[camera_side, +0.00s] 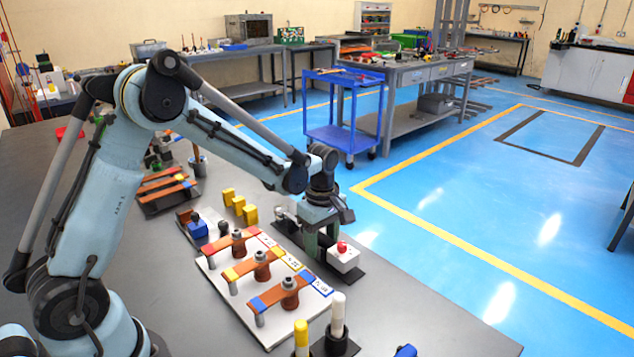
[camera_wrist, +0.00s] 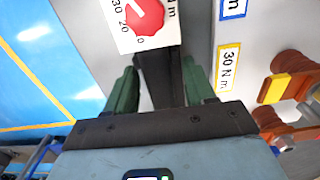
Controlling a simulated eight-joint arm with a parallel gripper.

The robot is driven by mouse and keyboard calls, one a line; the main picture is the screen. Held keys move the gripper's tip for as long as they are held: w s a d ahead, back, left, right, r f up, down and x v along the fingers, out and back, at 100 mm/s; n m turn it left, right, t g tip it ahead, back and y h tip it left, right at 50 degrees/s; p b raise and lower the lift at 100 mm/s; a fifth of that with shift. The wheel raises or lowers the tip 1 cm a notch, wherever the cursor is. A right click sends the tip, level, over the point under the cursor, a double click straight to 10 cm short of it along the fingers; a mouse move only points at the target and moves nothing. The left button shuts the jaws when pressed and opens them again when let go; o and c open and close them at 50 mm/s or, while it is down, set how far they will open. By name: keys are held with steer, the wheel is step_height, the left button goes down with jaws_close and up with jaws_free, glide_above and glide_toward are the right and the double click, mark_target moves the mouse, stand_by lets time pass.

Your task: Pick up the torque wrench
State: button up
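My gripper (camera_side: 318,240) is low over a dark mat (camera_side: 350,279) in the side view. In the wrist view its two green fingers stand apart, and my gripper (camera_wrist: 161,85) is open. A dark strip (camera_wrist: 160,72) runs between the fingers; I cannot tell whether it is the torque wrench or the mat. A small grey piece (camera_side: 281,213) at the mat's far end may be part of the wrench. My gripper hides most of the area between. A white box with a red dial (camera_side: 343,254) sits at the near end; the dial (camera_wrist: 145,18) also shows in the wrist view.
A white board (camera_side: 258,334) with several copper bars and colour-marked labels lies left of my gripper. Yellow blocks (camera_side: 239,206) stand behind it. White and yellow-topped posts (camera_side: 338,315) stand in front. The grey table (camera_side: 430,320) is clear at the right.

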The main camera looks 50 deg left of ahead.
jaws_close()
steer(key=shift+r, duration=0.15)
